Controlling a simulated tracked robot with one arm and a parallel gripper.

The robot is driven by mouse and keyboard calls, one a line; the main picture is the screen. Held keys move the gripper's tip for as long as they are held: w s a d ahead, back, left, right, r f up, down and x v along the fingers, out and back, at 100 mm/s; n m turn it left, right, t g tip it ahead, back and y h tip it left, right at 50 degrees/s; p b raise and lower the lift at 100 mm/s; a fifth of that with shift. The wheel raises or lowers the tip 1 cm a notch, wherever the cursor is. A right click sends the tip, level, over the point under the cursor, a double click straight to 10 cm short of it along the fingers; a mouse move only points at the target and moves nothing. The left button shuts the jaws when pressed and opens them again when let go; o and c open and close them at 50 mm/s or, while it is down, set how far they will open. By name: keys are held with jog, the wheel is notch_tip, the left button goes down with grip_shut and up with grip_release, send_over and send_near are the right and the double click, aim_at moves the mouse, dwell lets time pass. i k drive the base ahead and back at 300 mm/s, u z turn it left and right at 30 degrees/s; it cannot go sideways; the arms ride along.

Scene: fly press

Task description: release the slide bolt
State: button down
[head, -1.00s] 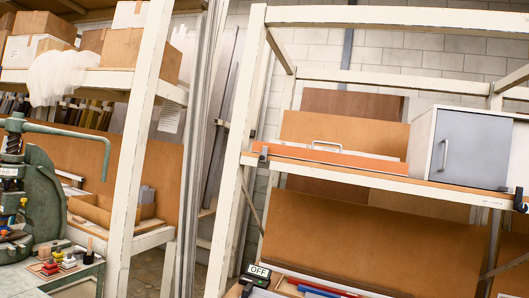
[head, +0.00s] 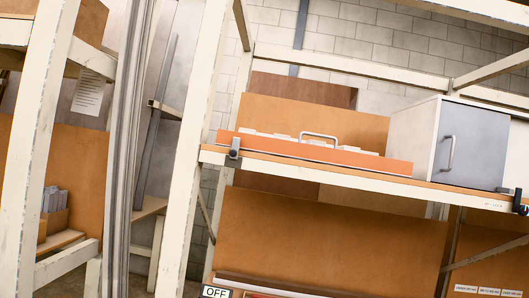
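A small dark metal fitting (head: 234,149) sits on the shelf edge at the left end of an orange tray front; it may be the slide bolt, but it is too small to tell. A second dark fitting (head: 519,203), with a bluish lower part, is on the shelf edge at the right border of the picture. The orange tray (head: 345,164) has a pale arched handle (head: 319,138) and white cards behind its front. My gripper is not in view.
A grey-doored cabinet (head: 470,145) stands on the shelf (head: 370,180) to the right of the tray. White rack posts (head: 190,160) and tall metal lengths (head: 120,150) stand at the left. An OFF sign (head: 215,292) is at the bottom edge.

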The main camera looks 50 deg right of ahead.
aim_at(234, 152)
jog(key=z, duration=0.65)
jog(key=i, duration=1.05)
jog(key=z, duration=0.8)
jog(key=k, duration=0.9)
jog(key=z, duration=0.15)
jog(key=i, duration=0.95)
jog(key=u, duration=0.05)
